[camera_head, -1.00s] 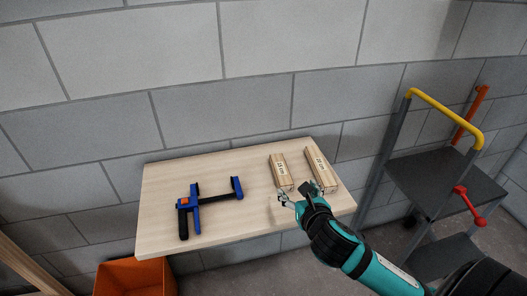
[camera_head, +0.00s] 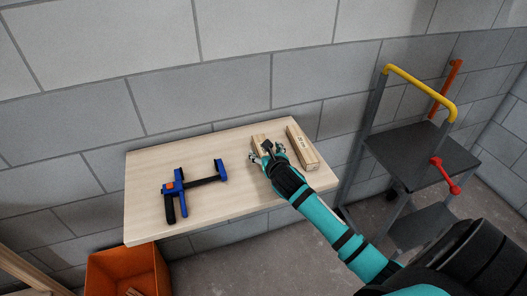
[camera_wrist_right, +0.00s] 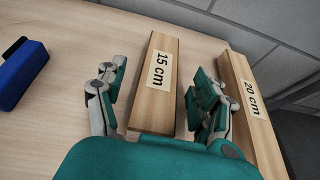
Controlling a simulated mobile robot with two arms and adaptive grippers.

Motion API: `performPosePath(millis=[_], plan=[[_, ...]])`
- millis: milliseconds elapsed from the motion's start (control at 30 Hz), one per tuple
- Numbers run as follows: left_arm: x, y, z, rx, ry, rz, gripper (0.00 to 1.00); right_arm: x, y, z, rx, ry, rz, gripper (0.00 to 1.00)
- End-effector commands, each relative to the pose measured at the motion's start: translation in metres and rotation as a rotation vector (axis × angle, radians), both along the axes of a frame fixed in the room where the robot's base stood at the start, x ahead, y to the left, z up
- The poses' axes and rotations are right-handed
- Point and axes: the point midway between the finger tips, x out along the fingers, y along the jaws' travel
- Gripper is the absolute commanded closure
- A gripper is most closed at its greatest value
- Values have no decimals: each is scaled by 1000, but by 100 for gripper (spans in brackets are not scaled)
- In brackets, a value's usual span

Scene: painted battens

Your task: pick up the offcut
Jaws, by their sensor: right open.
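A wooden offcut labelled "15 cm" (camera_head: 259,140) lies on the pale wooden board; it also shows in the right wrist view (camera_wrist_right: 156,100). A longer piece labelled "20 cm" (camera_head: 302,148) lies to its right, apart from it, and shows in the wrist view (camera_wrist_right: 243,90). My right gripper (camera_head: 267,153) is open over the near part of the 15 cm piece. In the wrist view its fingers (camera_wrist_right: 160,75) stand on either side of that piece, with visible gaps. My left gripper is not in view.
A blue and black clamp (camera_head: 188,186) lies on the left of the board (camera_head: 150,170). An orange bin (camera_head: 112,272) stands below at lower left. A step ladder with a yellow rail (camera_head: 420,88) stands at the right. A grey block wall is behind.

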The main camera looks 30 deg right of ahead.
Motion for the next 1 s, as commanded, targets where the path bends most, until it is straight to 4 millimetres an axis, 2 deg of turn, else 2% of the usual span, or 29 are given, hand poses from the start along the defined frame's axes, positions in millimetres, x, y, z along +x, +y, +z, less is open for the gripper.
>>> performPosePath(millis=[133, 400, 867, 1000], plan=[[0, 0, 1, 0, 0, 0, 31, 15, -4, -6, 1, 0, 0, 31], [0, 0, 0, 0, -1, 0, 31, 17, -6, -8, -1, 0, 1, 31], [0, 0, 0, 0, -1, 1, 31, 17, -6, -8, -1, 0, 0, 91], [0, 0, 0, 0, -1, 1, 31, 17, -6, -7, -1, -1, 0, 93]])
